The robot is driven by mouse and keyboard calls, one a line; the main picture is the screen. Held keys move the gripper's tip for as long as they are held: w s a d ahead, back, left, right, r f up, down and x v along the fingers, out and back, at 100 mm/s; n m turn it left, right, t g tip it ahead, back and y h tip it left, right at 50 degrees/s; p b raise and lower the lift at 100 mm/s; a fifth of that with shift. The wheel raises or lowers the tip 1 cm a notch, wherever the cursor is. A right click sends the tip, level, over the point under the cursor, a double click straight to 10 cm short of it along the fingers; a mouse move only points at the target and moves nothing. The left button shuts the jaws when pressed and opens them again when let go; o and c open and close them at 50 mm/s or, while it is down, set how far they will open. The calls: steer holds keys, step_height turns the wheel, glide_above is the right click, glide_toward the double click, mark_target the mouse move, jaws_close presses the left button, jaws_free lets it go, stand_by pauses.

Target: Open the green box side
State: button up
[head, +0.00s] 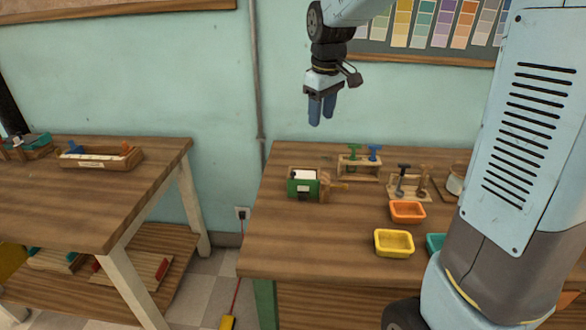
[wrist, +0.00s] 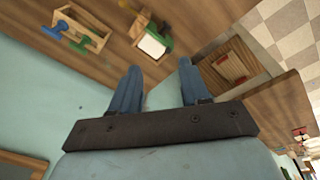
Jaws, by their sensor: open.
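The box with the green side (head: 302,184) stands on the right-hand table, near its back left part. A white block shows in its open top, and a wooden handle-like part sticks out to its right. The box also shows in the wrist view (wrist: 165,30), near the top middle, with the green side partly in sight. My gripper (head: 321,110) is high above the table, in front of the wall and well apart from the box. Its two blue fingers (wrist: 157,85) are spread with nothing between them.
On the same table (head: 300,240) stand a wooden rack (head: 358,172) with green and blue handled tools, another tool rack (head: 408,190), an orange tray (head: 407,211), a yellow tray (head: 394,243) and a teal tray (head: 435,243). The table's front left is clear.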

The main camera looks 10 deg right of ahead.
mark_target(292, 172)
steer(key=w+a+f+n+g, duration=0.25)
steer(key=w+a+f, duration=0.35)
steer(key=w+f, duration=0.3)
steer(key=shift+n+t, duration=0.45)
step_height(292, 172, down, 13)
steer(key=shift+f, duration=0.15)
steer(key=shift+c, duration=0.4)
jaws_close()
steer(key=shift+a, duration=0.1)
